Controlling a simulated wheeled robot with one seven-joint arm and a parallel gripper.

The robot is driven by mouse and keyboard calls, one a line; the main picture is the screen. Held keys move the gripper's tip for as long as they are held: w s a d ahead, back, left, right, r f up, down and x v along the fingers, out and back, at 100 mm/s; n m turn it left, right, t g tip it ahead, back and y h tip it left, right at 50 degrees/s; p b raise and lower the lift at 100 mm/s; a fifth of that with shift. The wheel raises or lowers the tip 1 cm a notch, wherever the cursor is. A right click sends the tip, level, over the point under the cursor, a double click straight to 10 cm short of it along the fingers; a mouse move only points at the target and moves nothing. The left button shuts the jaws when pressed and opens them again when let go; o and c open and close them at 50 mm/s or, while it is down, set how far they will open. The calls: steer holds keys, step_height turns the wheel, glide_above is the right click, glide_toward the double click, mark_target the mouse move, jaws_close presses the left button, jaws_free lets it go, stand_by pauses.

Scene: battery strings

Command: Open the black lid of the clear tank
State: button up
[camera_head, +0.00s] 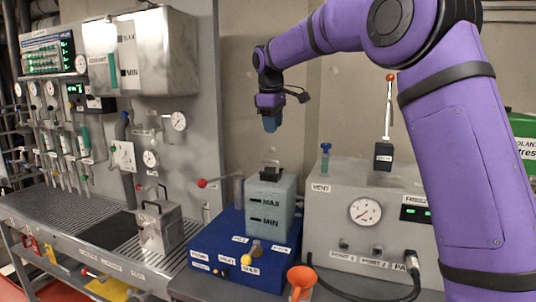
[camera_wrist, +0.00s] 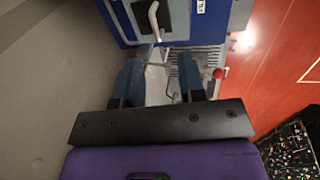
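The clear tank (camera_head: 270,208), marked MAX and MIN, stands upright on a blue base unit in the head view. Its black lid (camera_head: 270,174) sits on top and looks closed, with a raised clasp or handle part. My gripper (camera_head: 271,124) hangs above the lid, pointing down, with a clear gap between them. In the wrist view my gripper (camera_wrist: 160,68) has its two blue fingers apart with nothing held between them.
The blue base (camera_head: 240,250) has several knobs. A grey gauge box (camera_head: 340,225) stands close to the tank's right, with a red-tipped lever (camera_head: 389,105). An orange funnel (camera_head: 301,279) is in front. A metal canister (camera_head: 159,228) stands on the bench to the left.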

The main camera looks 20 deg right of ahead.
mark_target(271, 161)
steer(key=x, duration=0.4)
steer(key=w+x, duration=0.1)
steer(key=x, duration=0.3)
steer(key=w+x, duration=0.1)
steer(key=x, duration=0.3)
steer(key=shift+a+r, duration=0.15)
steer(key=shift+a, duration=0.25)
jaws_close()
